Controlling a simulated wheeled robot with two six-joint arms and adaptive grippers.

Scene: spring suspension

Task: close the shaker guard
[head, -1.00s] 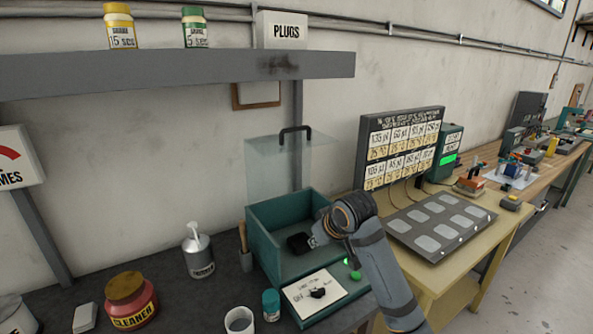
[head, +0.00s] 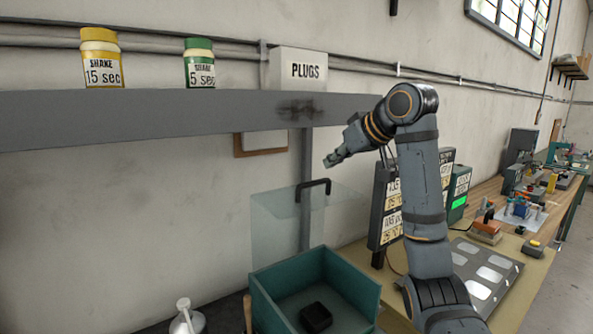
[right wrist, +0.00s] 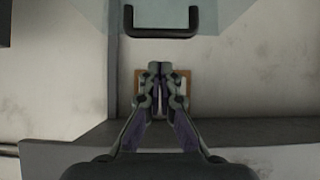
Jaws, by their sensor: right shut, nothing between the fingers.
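The shaker is a teal open-topped box (head: 270,296) at the bottom of the head view, with a black block (head: 315,317) inside. Its clear guard (head: 275,235) stands raised upright at the back of the box. A black handle (head: 313,187) sits on the guard's top edge. My right gripper (head: 331,160) is shut and empty, above and a little right of the handle, apart from it. In the right wrist view the shut fingers (right wrist: 161,67) point toward the handle (right wrist: 161,32), which lies beyond their tips. My left gripper is not in view.
A grey shelf (head: 180,118) runs across above the guard, with two jars and a PLUGS box (head: 297,70) on it. A label board (head: 388,200) stands right of the box, partly behind my right arm. A white pump bottle (head: 187,318) stands left of the box.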

